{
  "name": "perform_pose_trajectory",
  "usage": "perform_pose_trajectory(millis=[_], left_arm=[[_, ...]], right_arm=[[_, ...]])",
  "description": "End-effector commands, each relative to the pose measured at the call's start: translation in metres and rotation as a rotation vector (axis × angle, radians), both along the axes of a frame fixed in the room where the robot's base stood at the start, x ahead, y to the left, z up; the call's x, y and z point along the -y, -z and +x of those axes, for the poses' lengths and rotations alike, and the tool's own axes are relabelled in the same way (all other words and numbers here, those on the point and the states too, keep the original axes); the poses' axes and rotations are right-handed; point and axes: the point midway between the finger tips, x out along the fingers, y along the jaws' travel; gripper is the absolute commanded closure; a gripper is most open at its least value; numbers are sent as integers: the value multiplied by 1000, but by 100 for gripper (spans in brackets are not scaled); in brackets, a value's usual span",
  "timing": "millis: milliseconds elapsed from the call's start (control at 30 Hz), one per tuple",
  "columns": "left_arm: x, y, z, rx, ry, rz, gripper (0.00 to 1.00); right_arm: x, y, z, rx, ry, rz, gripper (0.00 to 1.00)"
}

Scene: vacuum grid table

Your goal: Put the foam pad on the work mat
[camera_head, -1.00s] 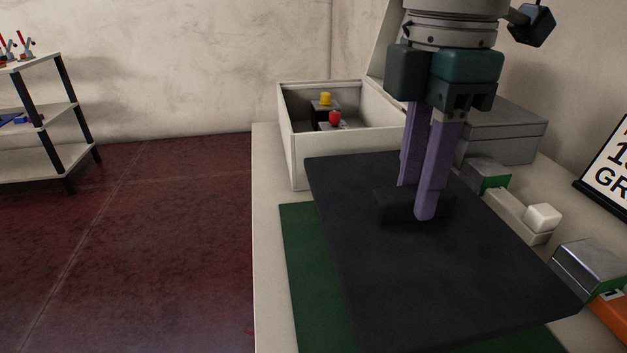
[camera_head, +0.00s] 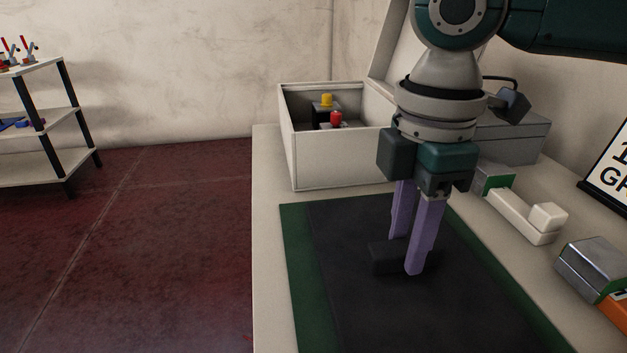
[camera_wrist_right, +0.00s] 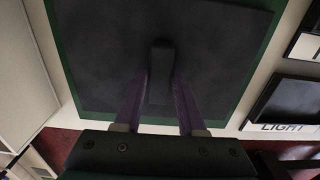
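The foam pad (camera_head: 350,290) is a large flat dark grey sheet with a dark block-shaped grip (camera_head: 385,258) on top. It lies over the green work mat (camera_head: 298,255), flat and at or very near its surface; I cannot tell if it fully touches. Green shows along its left and right sides. My right gripper (camera_head: 408,262) points down with its purple fingers on either side of the grip, shut on it. The right wrist view shows the grip (camera_wrist_right: 161,72) between the fingertips and the green border (camera_wrist_right: 58,50) around the pad. My left gripper is not in view.
An open white box (camera_head: 335,160) with a yellow and a red knob stands behind the mat. To the right are a grey case (camera_head: 515,138), a white holder (camera_head: 515,215), a metallic block (camera_head: 590,268) and a sign (camera_head: 608,165). A shelf (camera_head: 45,120) stands far left.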

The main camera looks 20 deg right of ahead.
Motion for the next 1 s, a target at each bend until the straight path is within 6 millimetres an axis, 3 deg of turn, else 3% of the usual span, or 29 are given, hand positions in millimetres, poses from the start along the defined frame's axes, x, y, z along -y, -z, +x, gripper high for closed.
perform_pose_trajectory(millis=[200, 500, 667, 1000], left_arm=[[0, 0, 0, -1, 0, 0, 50], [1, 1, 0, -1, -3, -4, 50], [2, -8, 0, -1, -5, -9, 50], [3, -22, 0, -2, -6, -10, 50]], right_arm=[[0, 0, 0, 0, 0, 0, 36], [0, -4, 0, 2, 0, 0, 36], [0, -31, 1, 4, -1, 0, 36], [0, -104, 1, 3, 0, 1, 36]])
